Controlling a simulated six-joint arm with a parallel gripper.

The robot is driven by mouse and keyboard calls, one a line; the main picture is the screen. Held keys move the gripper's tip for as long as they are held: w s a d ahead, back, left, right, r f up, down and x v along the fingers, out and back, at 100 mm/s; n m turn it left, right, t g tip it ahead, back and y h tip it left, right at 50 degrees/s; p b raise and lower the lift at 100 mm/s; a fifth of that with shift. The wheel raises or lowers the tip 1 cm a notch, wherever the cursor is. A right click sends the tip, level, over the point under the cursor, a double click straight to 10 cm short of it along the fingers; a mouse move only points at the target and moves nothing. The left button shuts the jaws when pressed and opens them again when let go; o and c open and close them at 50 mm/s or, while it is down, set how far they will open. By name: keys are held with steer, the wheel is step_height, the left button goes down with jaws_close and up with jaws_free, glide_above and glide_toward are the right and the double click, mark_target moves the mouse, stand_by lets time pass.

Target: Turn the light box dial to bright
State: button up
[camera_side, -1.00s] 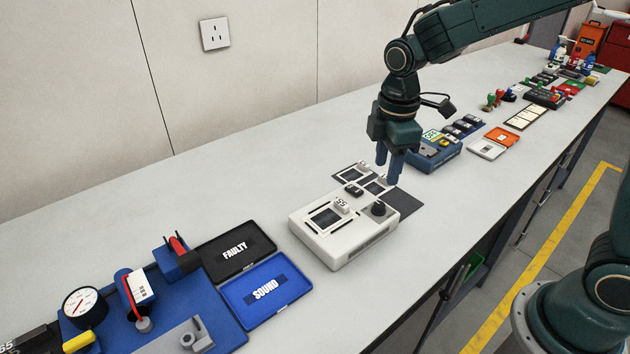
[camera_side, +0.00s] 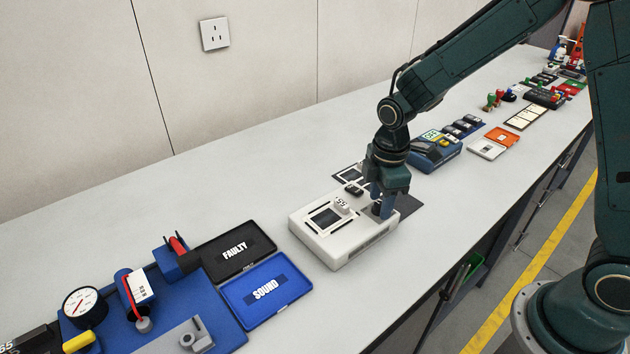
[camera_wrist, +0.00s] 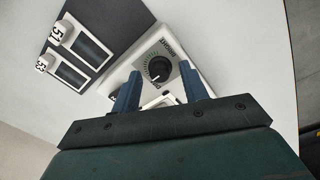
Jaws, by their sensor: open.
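The light box (camera_side: 345,230) is a white case on the bench, with a dark window and a small tag marked 55 on top. My gripper (camera_side: 382,208) is lowered over the dial end of the box, fingers pointing down. In the wrist view the open fingers (camera_wrist: 160,88) stand apart, with the dial between or just beyond their tips. In the side view the fingers mostly hide the dial. I cannot tell whether they touch it.
A dark mat (camera_wrist: 88,45) with framed pieces tagged 51 and 53 lies beside the box. Black FAULTY (camera_side: 235,252) and blue SOUND (camera_side: 266,291) trays lie to the left. A blue meter unit (camera_side: 434,152) stands behind. The bench toward the wall is clear.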

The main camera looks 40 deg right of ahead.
steer(key=shift+c, duration=0.2)
jaws_close()
